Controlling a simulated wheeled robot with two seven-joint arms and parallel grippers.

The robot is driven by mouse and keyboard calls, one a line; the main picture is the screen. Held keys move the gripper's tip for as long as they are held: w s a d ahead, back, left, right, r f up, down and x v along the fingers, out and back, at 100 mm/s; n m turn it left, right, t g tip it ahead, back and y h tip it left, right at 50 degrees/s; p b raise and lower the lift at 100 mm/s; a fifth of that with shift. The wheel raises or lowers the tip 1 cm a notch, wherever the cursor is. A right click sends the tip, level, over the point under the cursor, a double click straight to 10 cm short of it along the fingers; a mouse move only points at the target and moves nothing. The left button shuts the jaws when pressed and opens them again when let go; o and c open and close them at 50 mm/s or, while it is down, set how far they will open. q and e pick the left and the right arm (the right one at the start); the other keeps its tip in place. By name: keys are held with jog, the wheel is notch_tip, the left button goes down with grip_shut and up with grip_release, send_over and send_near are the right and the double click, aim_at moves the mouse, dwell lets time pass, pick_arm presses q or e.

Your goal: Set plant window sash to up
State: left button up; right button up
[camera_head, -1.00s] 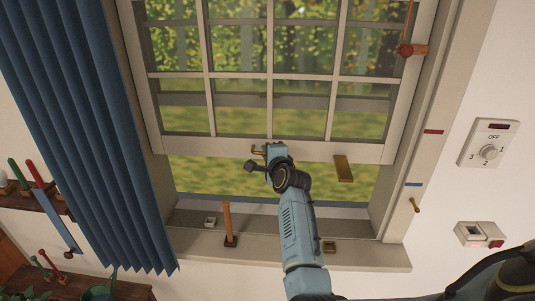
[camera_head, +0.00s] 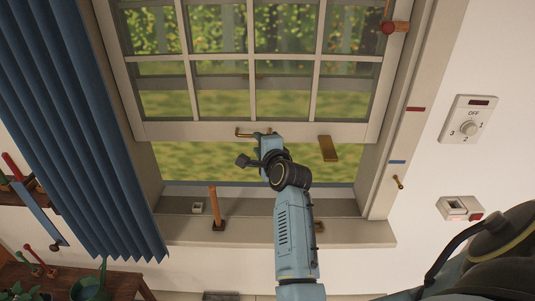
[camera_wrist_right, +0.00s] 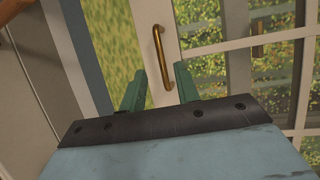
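The window sash (camera_head: 200,131) is a cream multi-pane frame. Its bottom rail stands above the sill, with an open gap showing grass below. A brass bar handle (camera_head: 246,132) is on the rail; it also shows in the right wrist view (camera_wrist_right: 162,57). My right gripper (camera_head: 266,142) is just below and right of the handle in the head view, partly overlapping its right end. In the wrist view its green fingers (camera_wrist_right: 160,86) are apart and empty, with the handle beyond and between their tips. My left gripper is not in view.
A brass plate (camera_head: 328,148) hangs at the rail's right. A wooden peg (camera_head: 216,208) stands on the sill (camera_head: 180,232). Red (camera_head: 415,109) and blue (camera_head: 397,162) marks are on the right frame.

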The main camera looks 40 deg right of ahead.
jog(key=v, duration=0.6)
jog(key=shift+s, duration=0.15)
dwell(0.3)
